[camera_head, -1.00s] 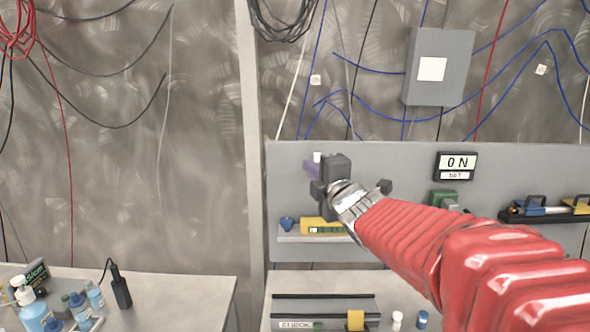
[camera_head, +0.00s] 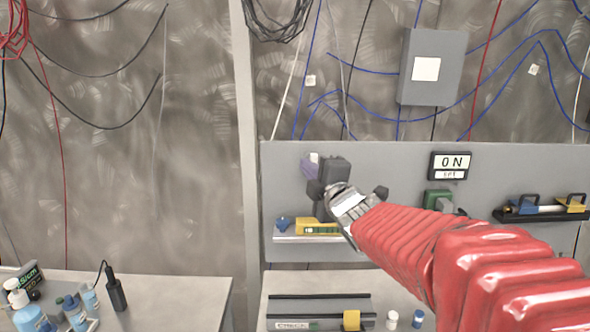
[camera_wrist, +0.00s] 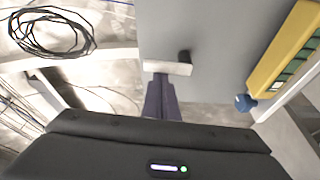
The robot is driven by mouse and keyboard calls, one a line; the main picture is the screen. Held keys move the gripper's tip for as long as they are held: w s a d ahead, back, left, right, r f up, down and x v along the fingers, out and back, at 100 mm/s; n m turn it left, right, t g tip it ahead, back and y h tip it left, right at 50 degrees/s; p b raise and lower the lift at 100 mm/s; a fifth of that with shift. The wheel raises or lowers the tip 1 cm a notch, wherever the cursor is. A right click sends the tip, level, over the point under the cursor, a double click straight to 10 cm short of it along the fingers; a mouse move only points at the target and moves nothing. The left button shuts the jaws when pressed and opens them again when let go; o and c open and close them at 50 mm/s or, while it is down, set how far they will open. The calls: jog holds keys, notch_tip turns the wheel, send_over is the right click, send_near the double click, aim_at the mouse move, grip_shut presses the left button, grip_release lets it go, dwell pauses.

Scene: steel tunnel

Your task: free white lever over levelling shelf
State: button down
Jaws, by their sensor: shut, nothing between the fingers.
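The white lever (camera_head: 314,157) shows as a small pale piece on the grey panel, above the levelling shelf (camera_head: 290,239). In the wrist view the white lever (camera_wrist: 168,68) is a short pale bar lying crosswise, with a dark peg beside it. My gripper (camera_head: 307,168) is at the lever; its purple fingers (camera_wrist: 160,95) are shut with nothing between them. Their tips meet or overlap the bar's lower edge in the wrist view; I cannot tell whether they touch. My gripper body hides part of the panel around the lever.
A yellow level (camera_head: 318,229) and a blue knob (camera_head: 282,223) are on the shelf below my gripper. The bench (camera_head: 275,300) below holds a rail and small bottles.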

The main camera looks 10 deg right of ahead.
jog(key=d+m+t+h, duration=0.1)
jog(key=m, duration=0.4)
jog(key=d+f+m+t+h, duration=0.1)
jog(key=d+m+h, duration=0.1)
jog(key=m, duration=0.3)
jog(key=s+d+m+t+h, duration=0.1)
jog(key=m, duration=0.5)
jog(key=shift+d+f+h, duration=0.15)
jog(key=shift+f+h, duration=0.05)
jog(key=shift+h, duration=0.2)
jog(key=shift+r, duration=0.1)
notch_tip(320, 180, up, 4)
jog(key=a, duration=0.1)
jog(key=f+v, duration=0.1)
jog(key=v, duration=0.8)
jog(key=shift+s, duration=0.25)
jog(key=shift+a, duration=0.1)
